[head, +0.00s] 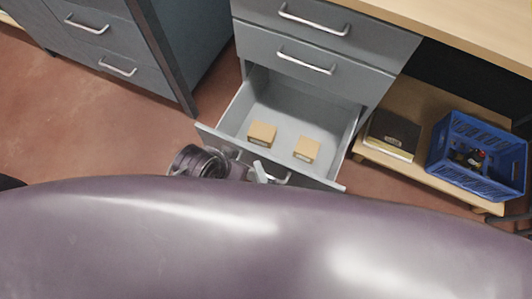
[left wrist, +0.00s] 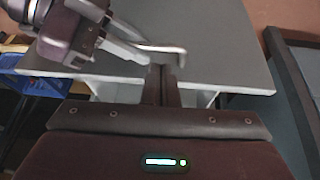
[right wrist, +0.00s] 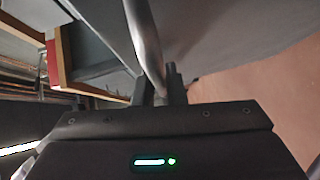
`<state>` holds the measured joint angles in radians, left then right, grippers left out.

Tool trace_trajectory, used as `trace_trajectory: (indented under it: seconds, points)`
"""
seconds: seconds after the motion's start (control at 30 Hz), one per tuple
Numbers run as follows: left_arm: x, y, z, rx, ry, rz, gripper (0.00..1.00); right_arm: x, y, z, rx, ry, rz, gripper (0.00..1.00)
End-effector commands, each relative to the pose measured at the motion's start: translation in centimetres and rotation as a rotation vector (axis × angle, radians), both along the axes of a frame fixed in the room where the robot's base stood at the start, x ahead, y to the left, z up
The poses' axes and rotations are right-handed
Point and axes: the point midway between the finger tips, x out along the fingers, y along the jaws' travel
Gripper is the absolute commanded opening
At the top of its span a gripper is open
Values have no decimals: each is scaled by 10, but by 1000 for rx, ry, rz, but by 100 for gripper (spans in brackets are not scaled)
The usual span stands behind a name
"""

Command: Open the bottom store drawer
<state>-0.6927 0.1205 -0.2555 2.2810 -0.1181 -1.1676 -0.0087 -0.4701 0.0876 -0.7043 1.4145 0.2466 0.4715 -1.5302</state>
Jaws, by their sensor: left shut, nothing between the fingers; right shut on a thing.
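The bottom store drawer (head: 215,134) is pulled out from the grey cabinet, its inside visible from above. Two small tan boxes (head: 262,133) (head: 306,149) lie in it. Its handle (head: 283,178) is on the front panel, partly hidden by my gripper and arm. My right gripper (head: 260,172) is shut on this handle; in the right wrist view the metal bar (right wrist: 143,35) runs between its fingers. My left gripper (left wrist: 162,75) is shut and empty, close to the drawer front (left wrist: 215,30) in the left wrist view, just below the handle (left wrist: 168,48).
Two closed drawers (head: 330,50) are above. A blue crate (head: 435,155) and dark books (head: 392,135) sit on a low wooden shelf at right. Another grey cabinet (head: 150,75) stands at left, with red-brown floor (head: 100,140) between. My arm covers the lower head view.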

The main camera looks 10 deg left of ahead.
Motion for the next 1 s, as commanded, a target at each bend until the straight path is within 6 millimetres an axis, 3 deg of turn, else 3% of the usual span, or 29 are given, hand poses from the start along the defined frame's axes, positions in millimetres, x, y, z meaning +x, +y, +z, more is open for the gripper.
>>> trace_trajectory:
  seconds: [0.1, 0.3, 0.8, 0.83, 1.0]
  points:
    - [-2, 6, 3, 18, 29, 10, 0, -20, 6, 1, -2, 6, 1, 0]
    - [-4, 11, 3, 34, 58, 19, 0, -37, 12, 0, -1, 3, 0, 0]
    - [-5, 13, 2, 39, 66, 21, 0, -43, 14, -1, -1, 3, 0, 0]
    - [-5, 13, 2, 39, 66, 21, 0, -43, 14, -1, -1, 3, 0, 15]
    - [-5, 13, 2, 39, 66, 21, 0, -43, 14, -1, -1, 2, 0, 32]
